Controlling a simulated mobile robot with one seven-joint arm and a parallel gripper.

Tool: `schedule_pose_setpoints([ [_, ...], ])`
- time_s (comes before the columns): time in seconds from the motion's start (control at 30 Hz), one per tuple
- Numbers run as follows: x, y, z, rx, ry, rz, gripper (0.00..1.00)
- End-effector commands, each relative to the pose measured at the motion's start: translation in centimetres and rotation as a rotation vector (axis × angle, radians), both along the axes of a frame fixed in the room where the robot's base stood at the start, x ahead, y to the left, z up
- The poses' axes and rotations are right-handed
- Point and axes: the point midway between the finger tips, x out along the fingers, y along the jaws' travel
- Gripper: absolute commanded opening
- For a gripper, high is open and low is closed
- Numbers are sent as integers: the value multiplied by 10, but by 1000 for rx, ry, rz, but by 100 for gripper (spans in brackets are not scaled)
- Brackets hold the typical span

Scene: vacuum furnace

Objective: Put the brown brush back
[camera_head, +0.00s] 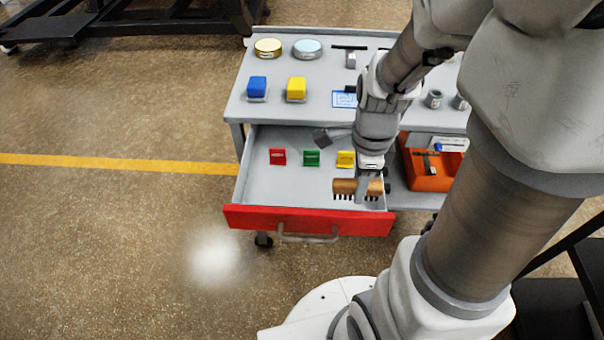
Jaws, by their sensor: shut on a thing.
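The brown brush (344,186) has a wooden back and dark bristles pointing down. It is at the front right of the open drawer (255,190), near the red drawer front (300,220). My gripper (361,188) comes down from above and is shut on the brush near its middle. The fingers hide part of the brush. I cannot tell whether the bristles touch the drawer floor or hang just above it.
Red (277,157), green (311,158) and yellow (345,159) tags stand in the drawer behind the brush. The cart top (275,115) holds round tins and blue and yellow blocks. An orange toolbox (430,180) stands right of the drawer. The drawer's left front is clear.

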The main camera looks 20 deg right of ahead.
Motion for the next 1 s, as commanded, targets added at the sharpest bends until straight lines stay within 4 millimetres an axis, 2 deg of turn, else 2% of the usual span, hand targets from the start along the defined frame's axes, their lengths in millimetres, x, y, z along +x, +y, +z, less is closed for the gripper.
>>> schedule_pose_setpoints([
  [0.13, 12, 10, -13, -1, 4, -11, 0],
  [0.4, 62, 47, -51, -1, 4, -9, 0],
  [0.6, 87, 65, -67, -1, 1, -11, 0],
  [0.77, 93, 69, -73, -1, 1, -12, 0],
  [1.0, 92, 69, -107, 0, 3, -13, 0],
])
